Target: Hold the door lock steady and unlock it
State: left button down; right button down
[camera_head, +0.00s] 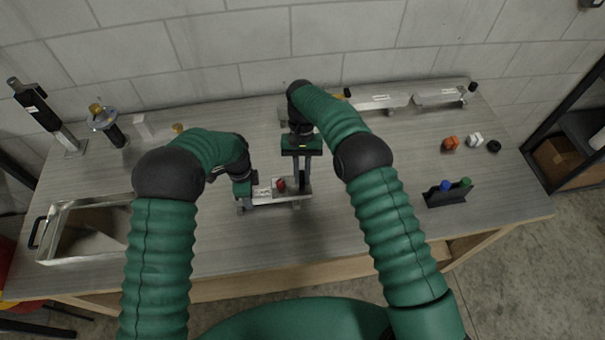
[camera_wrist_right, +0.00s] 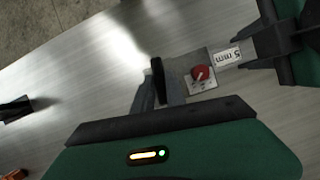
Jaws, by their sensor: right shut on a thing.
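The door lock (camera_head: 268,195) is a small metal plate unit on the table in front of me, with a red knob (camera_head: 281,185) on top. In the right wrist view the red knob (camera_wrist_right: 201,73) has a white pointer line, beside a "5 mm" label (camera_wrist_right: 227,57). My right gripper (camera_head: 304,182) points down at the lock's right end, shut on part of it; its fingers (camera_wrist_right: 167,84) show beside the plate, apart from the knob. My left gripper (camera_head: 248,190) is at the lock's left end, and its fingers (camera_wrist_right: 252,50) reach the labelled end. Their grip is partly hidden.
A metal tray (camera_head: 56,213) is at the left, and upright tools (camera_head: 108,125) stand at the back left. Metal trailer parts (camera_head: 375,104) line the back. Coloured caps (camera_head: 450,143) and a black holder (camera_head: 451,194) are at the right. The front middle is clear.

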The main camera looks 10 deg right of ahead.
aim_at(302, 177)
pick_arm(q)
jog(key=shift+s, duration=0.1)
pick_arm(e)
jog(key=shift+w+n+h, duration=0.1)
jog(key=shift+n+h, duration=0.2)
jog(key=shift+n, duration=0.3)
jog(key=c, duration=1.4)
grip_release()
jog(key=shift+o, duration=0.2)
jog(key=shift+r, duration=0.1)
notch_tip(302, 177, up, 10)
